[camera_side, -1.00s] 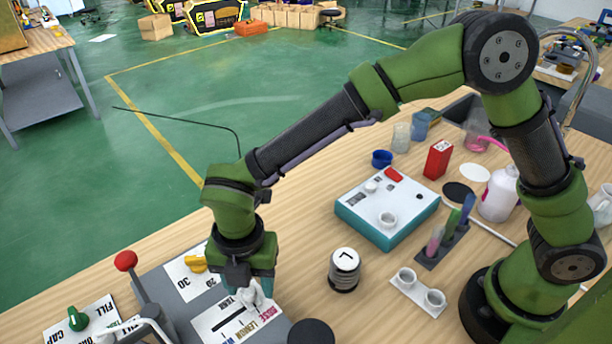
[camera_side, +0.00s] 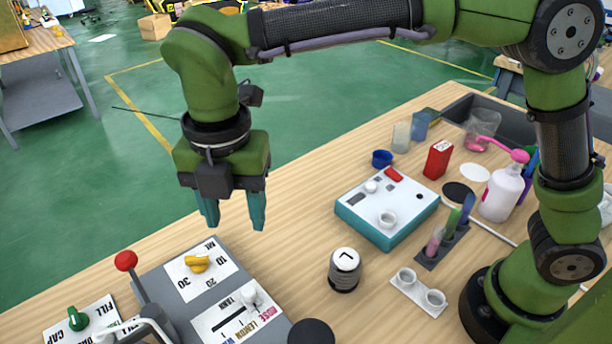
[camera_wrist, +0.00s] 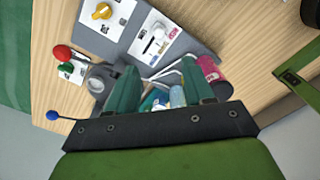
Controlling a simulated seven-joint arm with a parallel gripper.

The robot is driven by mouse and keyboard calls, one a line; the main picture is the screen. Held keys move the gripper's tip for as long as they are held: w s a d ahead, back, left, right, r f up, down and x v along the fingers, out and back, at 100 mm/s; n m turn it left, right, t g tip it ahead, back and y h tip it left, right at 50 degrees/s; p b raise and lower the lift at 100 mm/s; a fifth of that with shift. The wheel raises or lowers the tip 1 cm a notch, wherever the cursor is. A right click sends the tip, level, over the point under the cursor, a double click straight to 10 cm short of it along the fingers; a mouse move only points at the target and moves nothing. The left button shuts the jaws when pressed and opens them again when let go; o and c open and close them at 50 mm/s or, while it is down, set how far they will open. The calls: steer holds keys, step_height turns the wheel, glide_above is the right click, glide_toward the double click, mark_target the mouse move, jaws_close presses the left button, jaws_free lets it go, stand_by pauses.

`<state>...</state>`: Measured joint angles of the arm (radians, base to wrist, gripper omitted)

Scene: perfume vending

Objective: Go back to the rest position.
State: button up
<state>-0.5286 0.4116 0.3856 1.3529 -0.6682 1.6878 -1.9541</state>
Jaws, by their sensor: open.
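My gripper (camera_side: 233,222) is open and empty, its teal fingers pointing down. It hangs in the air above the back of the grey control panel (camera_side: 250,337). Below it are the yellow knob (camera_side: 197,264) on the dial marked 10, 20, 30 and the white slider knob (camera_side: 250,295) on the tank scale. In the wrist view my gripper's fingers (camera_wrist: 158,88) are spread apart over the panel. The yellow knob (camera_wrist: 103,11) shows there at the top, clear of the fingers.
A red-topped lever (camera_side: 126,262) and a green knob (camera_side: 77,318) stand at the lower left. A jar marked L (camera_side: 345,268) and a teal-sided box (camera_side: 386,206) stand to the right. A red box (camera_side: 437,160) and a white bottle (camera_side: 500,193) are farther back.

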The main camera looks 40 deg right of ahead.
stand_by(0.3)
steer(key=s+d+m+t+y, duration=0.1)
steer(key=s+d+m+t, duration=0.2)
steer(key=d+m, duration=1.1)
steer(key=s+d+m+t+y, duration=0.1)
steer(key=s+d+m+t, duration=0.3)
steer(key=d+m, duration=1.1)
steer(key=shift+s+d+r+m, duration=0.15)
steer(key=shift+s+r+m, duration=0.35)
steer(key=shift+m, duration=0.6)
